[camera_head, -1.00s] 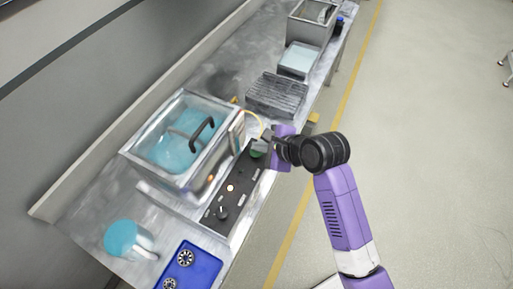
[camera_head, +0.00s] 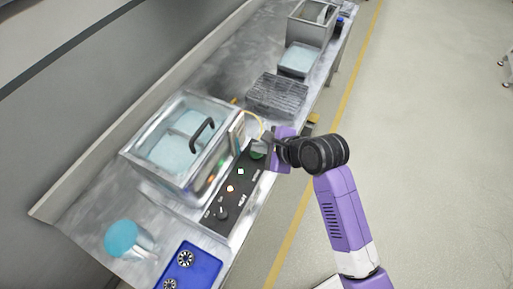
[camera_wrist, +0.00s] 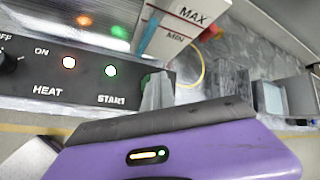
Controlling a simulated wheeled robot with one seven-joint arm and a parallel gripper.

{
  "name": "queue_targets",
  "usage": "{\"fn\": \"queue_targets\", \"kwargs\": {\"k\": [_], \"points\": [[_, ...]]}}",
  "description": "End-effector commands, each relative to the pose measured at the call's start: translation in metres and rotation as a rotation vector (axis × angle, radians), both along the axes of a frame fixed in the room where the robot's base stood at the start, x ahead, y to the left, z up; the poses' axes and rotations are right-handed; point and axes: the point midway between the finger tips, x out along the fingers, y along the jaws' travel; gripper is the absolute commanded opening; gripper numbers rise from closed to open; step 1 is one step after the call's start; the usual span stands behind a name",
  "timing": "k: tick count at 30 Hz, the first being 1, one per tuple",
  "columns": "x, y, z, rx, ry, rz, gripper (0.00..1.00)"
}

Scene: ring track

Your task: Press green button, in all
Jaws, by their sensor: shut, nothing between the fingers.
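The green button (camera_head: 257,155) is on the black control panel (camera_head: 213,214) at the tank's front, mostly hidden by my gripper (camera_head: 264,147). In the wrist view a sliver of green shows beside the shut fingertips (camera_wrist: 158,92), near the START label. The fingertips are at the button; I cannot see the contact itself. On the panel a red-rimmed light (camera_wrist: 69,62) by HEAT and a green-rimmed light (camera_wrist: 111,70) by START are both lit. My gripper is shut and empty.
A glass-walled tank (camera_head: 150,160) with a black handle stands behind the panel. A ribbed block (camera_head: 277,95) and bins lie farther along.

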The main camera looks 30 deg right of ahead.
Motion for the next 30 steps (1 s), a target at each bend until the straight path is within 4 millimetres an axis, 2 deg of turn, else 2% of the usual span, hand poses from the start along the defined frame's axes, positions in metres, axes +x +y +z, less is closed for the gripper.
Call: {"fn": "queue_targets", "kwargs": {"k": [12,25,30], "points": [[0.0,0.0,0.021,0.0,0.001,0.0,0.0],[0.0,0.0,0.022,0.0,0.0,0.0,0.0],[0.0,0.0,0.032,0.0,0.0,0.0,0.0]]}}
